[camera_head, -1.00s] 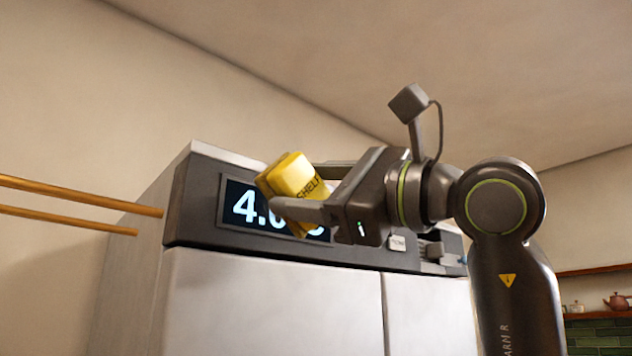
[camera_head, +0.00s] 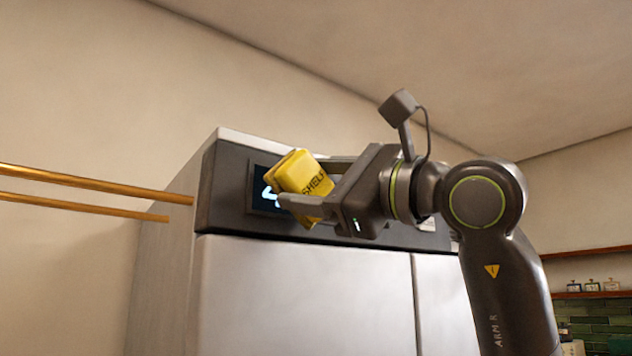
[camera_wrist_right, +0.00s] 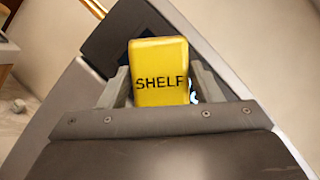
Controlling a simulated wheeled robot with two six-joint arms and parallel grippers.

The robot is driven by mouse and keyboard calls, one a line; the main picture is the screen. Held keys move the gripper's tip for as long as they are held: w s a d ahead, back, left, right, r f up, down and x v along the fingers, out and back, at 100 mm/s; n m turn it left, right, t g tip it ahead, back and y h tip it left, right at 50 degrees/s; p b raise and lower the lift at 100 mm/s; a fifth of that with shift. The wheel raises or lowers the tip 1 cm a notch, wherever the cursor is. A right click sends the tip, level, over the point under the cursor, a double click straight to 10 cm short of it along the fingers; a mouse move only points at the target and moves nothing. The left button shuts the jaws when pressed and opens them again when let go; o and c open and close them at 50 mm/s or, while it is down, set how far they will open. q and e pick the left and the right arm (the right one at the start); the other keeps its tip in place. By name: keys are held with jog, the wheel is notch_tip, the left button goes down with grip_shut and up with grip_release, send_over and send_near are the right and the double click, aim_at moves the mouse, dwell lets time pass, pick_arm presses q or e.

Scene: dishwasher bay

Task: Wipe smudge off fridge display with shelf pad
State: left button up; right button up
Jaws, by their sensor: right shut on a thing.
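The yellow shelf pad (camera_head: 302,184), lettered SHELF, is held tilted in my right gripper (camera_head: 310,184), which is shut on it. The pad is in front of the fridge display (camera_head: 262,202) and hides most of it; only the left part with a bit of a glowing digit shows. I cannot tell whether the pad touches the screen. In the right wrist view the pad (camera_wrist_right: 160,70) sits between the two fingers, with a little display glow beside it. No smudge can be made out. My left gripper is not in view.
The fridge (camera_head: 300,290) has a dark top panel (camera_head: 226,190) and pale doors below. Two brass rods (camera_head: 90,183) reach in from the left, ending near the fridge's side. Shelves (camera_head: 590,294) with small items stand at the far right.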

jog(key=shift+w+a+p, duration=0.35)
jog(key=shift+w+a, duration=0.25)
jog(key=shift+w, duration=0.25)
dwell(0.4)
jog(key=shift+w+d+p, duration=0.15)
jog(key=shift+w+d, duration=0.45)
jog(key=shift+d, duration=0.25)
jog(key=shift+w+d+p, duration=0.15)
jog(key=shift+w+d, duration=0.4)
jog(key=shift+d, duration=0.3)
jog(key=shift+a, duration=0.1)
jog(key=shift+s+a+b, duration=0.3)
jog(key=shift+s+a, duration=0.15)
jog(key=shift+a, duration=0.15)
jog(key=shift+s+a+b, duration=0.3)
jog(key=shift+s+a, duration=0.1)
jog(key=shift+a, duration=0.2)
jog(key=shift+s+a, duration=0.3)
jog(key=shift+a, duration=0.15)
